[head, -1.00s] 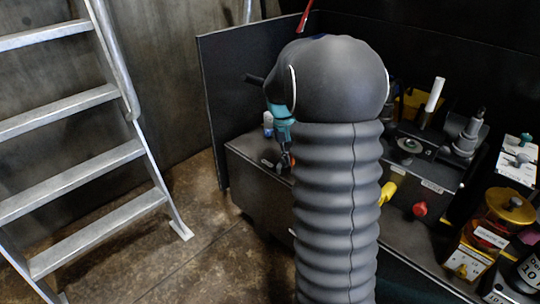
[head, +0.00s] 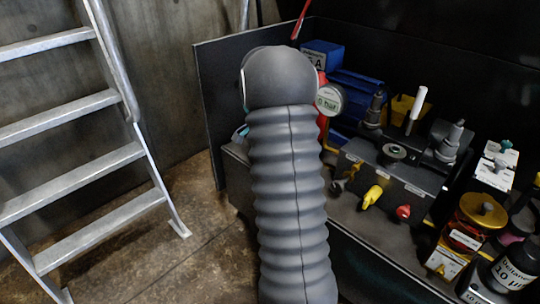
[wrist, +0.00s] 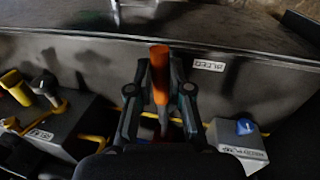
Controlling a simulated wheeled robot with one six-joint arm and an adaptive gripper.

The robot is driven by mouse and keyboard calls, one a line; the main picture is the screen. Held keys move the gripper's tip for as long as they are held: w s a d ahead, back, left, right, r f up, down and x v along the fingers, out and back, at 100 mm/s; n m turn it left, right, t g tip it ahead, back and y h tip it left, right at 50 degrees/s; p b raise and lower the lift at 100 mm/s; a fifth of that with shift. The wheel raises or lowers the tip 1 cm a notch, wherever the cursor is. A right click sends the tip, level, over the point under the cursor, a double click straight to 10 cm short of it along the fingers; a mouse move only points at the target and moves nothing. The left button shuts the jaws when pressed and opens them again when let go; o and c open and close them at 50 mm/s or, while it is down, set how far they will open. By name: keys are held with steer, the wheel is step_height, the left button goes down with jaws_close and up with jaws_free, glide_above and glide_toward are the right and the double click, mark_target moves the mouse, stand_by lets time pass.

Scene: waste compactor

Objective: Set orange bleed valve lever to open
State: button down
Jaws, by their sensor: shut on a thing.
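The orange bleed valve lever (wrist: 159,82) stands upright in the middle of the wrist view, beside a panel label reading BLEED (wrist: 208,65). My gripper (wrist: 158,70) has one dark finger on each side of the lever and is shut on it. The lever's lower end runs down between the fingers; its pivot is hard to make out. In the head view my grey arm hides the lever and nearly all of the gripper.
A blue knob (wrist: 245,127) sits on a grey block close right of the gripper. A yellow-handled valve (wrist: 14,86) is at left. In the head view, a gauge (head: 330,100), yellow handle (head: 372,196) and red knob (head: 403,212) stand right of my arm. A ladder (head: 90,145) is at left.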

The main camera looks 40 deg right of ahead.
steer(key=shift+w, duration=0.15)
stand_by(0.4)
steer(key=c, duration=1.1)
jaws_free()
steer(key=shift+d+m, duration=0.1)
steer(key=shift+m, duration=0.2)
steer(key=shift+r, duration=0.15)
steer(key=r, duration=0.3)
steer(key=w+r, duration=0.1)
steer(key=r, duration=0.3)
steer(key=w+r, duration=0.1)
steer(key=r, duration=0.3)
steer(key=shift+w+a+r, duration=0.15)
steer(key=shift+a+r, duration=0.1)
steer(key=shift+a, duration=0.05)
